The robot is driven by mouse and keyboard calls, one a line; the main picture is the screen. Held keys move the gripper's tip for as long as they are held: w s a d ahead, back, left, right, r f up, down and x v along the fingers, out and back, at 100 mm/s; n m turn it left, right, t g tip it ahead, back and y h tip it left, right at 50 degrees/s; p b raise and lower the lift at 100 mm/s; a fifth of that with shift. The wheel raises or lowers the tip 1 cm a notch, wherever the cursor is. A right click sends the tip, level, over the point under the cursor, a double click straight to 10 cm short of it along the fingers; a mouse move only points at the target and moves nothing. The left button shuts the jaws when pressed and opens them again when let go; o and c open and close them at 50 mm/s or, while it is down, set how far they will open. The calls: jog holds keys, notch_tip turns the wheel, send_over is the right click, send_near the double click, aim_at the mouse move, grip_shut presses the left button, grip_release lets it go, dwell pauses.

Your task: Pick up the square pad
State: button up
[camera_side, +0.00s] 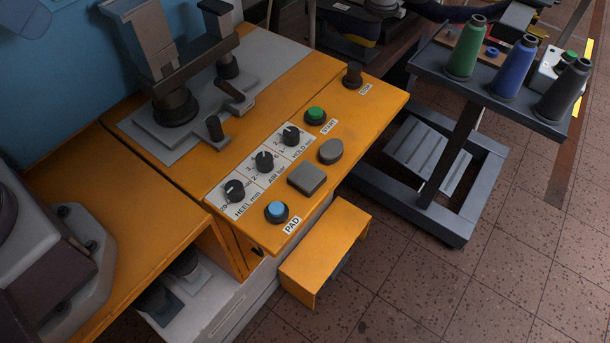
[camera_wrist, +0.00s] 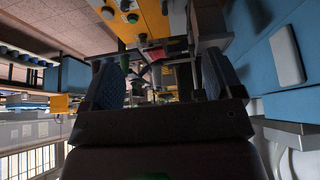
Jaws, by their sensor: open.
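The square pad (camera_side: 307,178) is grey with rounded corners. In the side view it lies flat on the orange machine top, between the blue button and a round grey pad (camera_side: 331,151). My gripper (camera_wrist: 160,78) shows in the wrist view with its two dark fingers wide apart. Nothing is seen held between them. The fingers are well away from the orange panel (camera_wrist: 151,20) at the top of that view. I cannot tell the square pad there. I cannot make out my gripper for sure in the side view.
Near the pad are a blue button (camera_side: 276,210), a green button (camera_side: 315,115) and black knobs (camera_side: 264,161). A metal post fixture (camera_side: 175,104) stands behind left. A cart (camera_side: 428,73) with thread cones stands right. Open floor lies at front right.

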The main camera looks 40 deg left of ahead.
jog(key=g, duration=0.6)
send_over(307, 175)
notch_tip(307, 175, down, 22)
jog(key=shift+m, duration=0.3)
notch_tip(307, 175, down, 12)
jog(key=shift+f, duration=0.25)
jog(key=c, duration=1.1)
jog(key=shift+o, duration=0.2)
jog(key=shift+r, duration=0.1)
